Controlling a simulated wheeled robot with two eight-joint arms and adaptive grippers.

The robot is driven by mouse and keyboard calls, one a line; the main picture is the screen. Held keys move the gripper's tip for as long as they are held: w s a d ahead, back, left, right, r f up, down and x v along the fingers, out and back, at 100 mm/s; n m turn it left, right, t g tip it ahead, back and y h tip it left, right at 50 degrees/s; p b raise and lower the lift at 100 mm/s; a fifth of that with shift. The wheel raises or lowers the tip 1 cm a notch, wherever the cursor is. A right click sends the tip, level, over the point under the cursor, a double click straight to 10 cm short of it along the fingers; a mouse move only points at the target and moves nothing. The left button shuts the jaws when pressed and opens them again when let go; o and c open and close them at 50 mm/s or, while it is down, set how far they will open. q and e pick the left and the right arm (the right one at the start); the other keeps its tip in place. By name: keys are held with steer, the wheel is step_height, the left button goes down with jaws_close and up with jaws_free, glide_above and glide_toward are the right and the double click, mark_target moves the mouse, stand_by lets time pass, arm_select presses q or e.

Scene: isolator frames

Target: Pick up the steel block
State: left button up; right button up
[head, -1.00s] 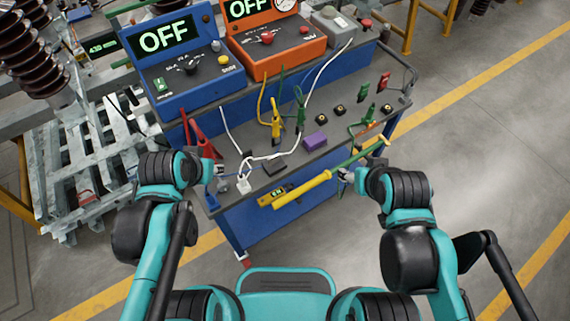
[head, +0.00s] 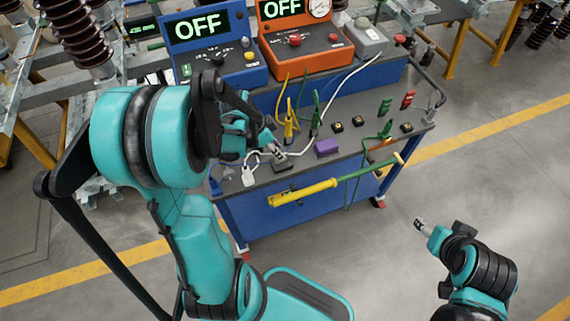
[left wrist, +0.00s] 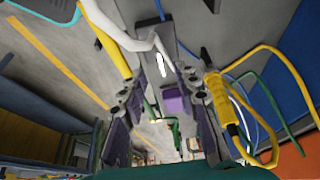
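A dark grey block (head: 284,166), which I take to be the steel block, lies near the front edge of the cart top. My left gripper (head: 277,151) is over the cart, just behind and above this block in the head view. In the left wrist view its two fingers (left wrist: 163,85) are spread apart, with no clear hold on anything. A grey block-like shape (left wrist: 163,45) shows beyond the fingers, partly crossed by a white cable. My right gripper (head: 420,226) is off the cart's right side, above the floor, too small to judge.
A purple block (head: 327,148) is right of the grey block. A yellow tool (head: 303,192) lies along the cart's front. Cables and clips, including a white cable (head: 305,148), crowd the cart top. Blue (head: 240,75) and orange (head: 318,60) instruments stand behind. Floor on the right is clear.

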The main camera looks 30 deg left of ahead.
arm_select(q)
steer(key=x, duration=0.1)
steer(key=b+x, duration=0.1)
steer(key=x, duration=0.1)
steer(key=b+x, duration=0.1)
steer(key=x, duration=0.1)
steer(key=shift+a+f, duration=0.15)
steer(key=shift+a, duration=0.1)
jaws_close()
